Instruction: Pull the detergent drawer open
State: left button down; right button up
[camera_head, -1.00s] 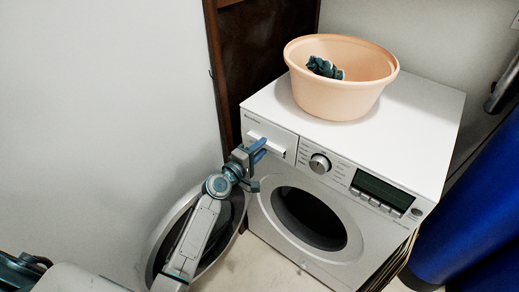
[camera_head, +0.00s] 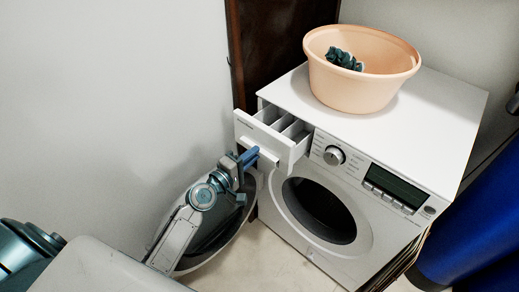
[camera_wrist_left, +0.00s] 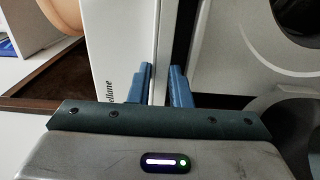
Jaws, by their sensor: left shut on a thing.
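The white detergent drawer (camera_head: 264,143) stands pulled out of the top left of the washing machine (camera_head: 375,165) in the head view. Its inner compartments show from above. My left gripper (camera_head: 249,157) is at the handle on the drawer front and is shut on it. In the left wrist view, the two blue fingers (camera_wrist_left: 160,86) lie against the drawer front (camera_wrist_left: 120,50), with part of the lettering beside them. The exact contact on the handle is partly hidden by the fingers. My right gripper is not in view.
A peach basin (camera_head: 361,85) with dark teal cloth (camera_head: 344,59) stands on the machine top. The round machine door (camera_head: 215,235) hangs open below my left arm. A blue cloth (camera_head: 470,235) hangs at the right. A wall is close on the left.

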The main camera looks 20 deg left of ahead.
pick_arm(q)
jog(key=shift+f, duration=0.3)
jog(key=c, duration=1.5)
grip_release()
jog(key=shift+o, duration=0.3)
jog(key=shift+w, duration=0.1)
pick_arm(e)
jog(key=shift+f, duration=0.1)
pick_arm(q)
jog(key=shift+r, duration=0.1)
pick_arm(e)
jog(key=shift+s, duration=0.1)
